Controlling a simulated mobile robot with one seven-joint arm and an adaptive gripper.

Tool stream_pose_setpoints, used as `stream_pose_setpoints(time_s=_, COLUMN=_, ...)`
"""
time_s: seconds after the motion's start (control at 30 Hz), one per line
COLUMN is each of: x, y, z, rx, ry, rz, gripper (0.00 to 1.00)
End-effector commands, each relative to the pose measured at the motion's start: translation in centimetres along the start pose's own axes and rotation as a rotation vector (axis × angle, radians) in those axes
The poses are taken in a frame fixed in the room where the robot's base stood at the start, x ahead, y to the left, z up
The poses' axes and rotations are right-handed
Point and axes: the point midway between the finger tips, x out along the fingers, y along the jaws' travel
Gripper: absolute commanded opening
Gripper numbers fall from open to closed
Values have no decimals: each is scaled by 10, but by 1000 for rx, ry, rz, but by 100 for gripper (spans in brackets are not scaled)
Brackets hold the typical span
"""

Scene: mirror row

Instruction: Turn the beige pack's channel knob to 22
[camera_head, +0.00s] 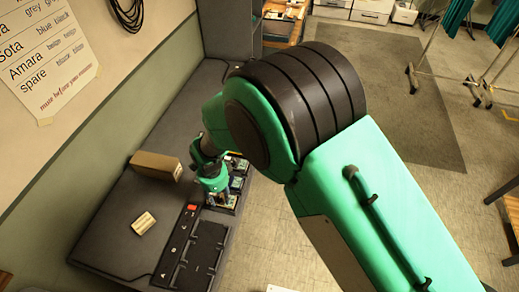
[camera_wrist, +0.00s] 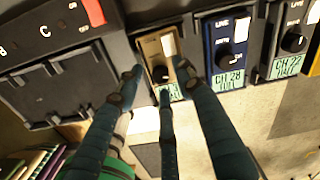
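The beige pack (camera_wrist: 151,47) sits in a dark rack in the wrist view, with a white switch at its upper right. Its dark channel knob (camera_wrist: 159,73) is between my fingers. Its green display (camera_wrist: 174,92) is partly covered by my middle finger, and I cannot read the number. My gripper (camera_wrist: 159,76) is open, with one finger left of the knob, one right and one below; the side fingertips look apart from the knob. In the head view my gripper (camera_head: 212,188) is over the rack, and the beige pack cannot be made out there.
Right of the beige pack stand a blue pack (camera_wrist: 209,48) reading CH 28 and a black pack (camera_wrist: 270,40) reading CH 22. An empty bay marked C (camera_wrist: 50,88) lies left. A cardboard box (camera_head: 157,166) and a small cream block (camera_head: 143,223) lie on the counter.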

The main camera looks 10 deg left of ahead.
Motion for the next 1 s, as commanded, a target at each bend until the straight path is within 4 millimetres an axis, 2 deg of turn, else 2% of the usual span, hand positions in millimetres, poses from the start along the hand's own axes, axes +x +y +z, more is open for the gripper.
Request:
stream_pose_setpoints(time_s=0.37, x=1, y=0, z=0, rx=226, ry=-1, rz=-1, gripper=37)
stream_pose_setpoints(time_s=1.0, x=-99, y=-1, z=0, rx=224, ry=-1, rz=-2, gripper=37)
